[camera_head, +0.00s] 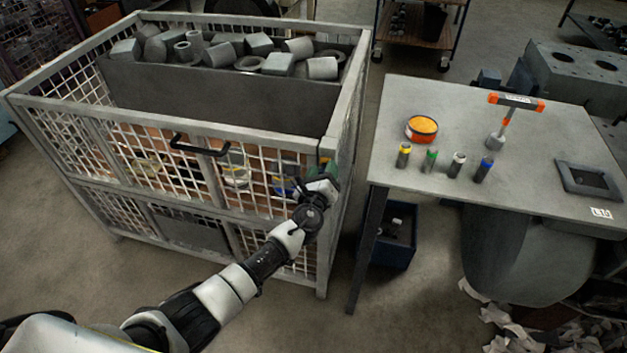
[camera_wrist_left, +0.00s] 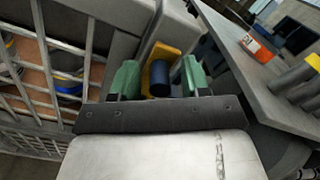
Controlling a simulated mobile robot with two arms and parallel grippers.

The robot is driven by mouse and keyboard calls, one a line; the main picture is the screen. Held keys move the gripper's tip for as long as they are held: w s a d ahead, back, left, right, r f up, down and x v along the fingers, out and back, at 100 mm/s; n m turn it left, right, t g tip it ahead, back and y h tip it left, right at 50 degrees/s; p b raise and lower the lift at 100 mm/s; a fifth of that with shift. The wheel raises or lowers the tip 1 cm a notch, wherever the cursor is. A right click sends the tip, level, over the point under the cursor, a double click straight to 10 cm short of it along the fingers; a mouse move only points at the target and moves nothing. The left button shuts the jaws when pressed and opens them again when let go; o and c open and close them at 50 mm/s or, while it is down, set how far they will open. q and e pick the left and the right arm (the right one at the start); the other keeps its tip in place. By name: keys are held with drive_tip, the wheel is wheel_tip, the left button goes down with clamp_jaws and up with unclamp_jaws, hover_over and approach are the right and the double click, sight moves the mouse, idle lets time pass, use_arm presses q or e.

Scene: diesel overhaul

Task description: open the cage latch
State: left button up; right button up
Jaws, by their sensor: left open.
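The cage (camera_head: 172,128) is a grey metal-framed mesh crate at the left of the head view. Its latch shows in the wrist view as a yellow plate (camera_wrist_left: 164,52) with a dark cylindrical knob (camera_wrist_left: 159,78), on the grey corner post. My left gripper (camera_head: 327,172) is at the cage's front right corner. In the wrist view its green fingertips (camera_wrist_left: 158,80) are apart, one on each side of the knob. I cannot tell whether they touch it. In the head view my wrist and gripper mostly hide the latch. My right gripper is not in view.
A black handle (camera_head: 199,146) is on the cage front. Grey metal parts (camera_head: 222,54) fill a bin at the cage's back. A grey table (camera_head: 455,110) stands close to the right, with coloured cylinders, an orange-topped tin and a T-handled tool. A blue bin (camera_head: 396,245) is below it.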

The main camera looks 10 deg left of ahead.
use_arm(q)
drive_tip(key=s+p, duration=0.2)
drive_tip(key=s, duration=0.5)
drive_tip(key=shift+a, duration=0.2)
idle(0.4)
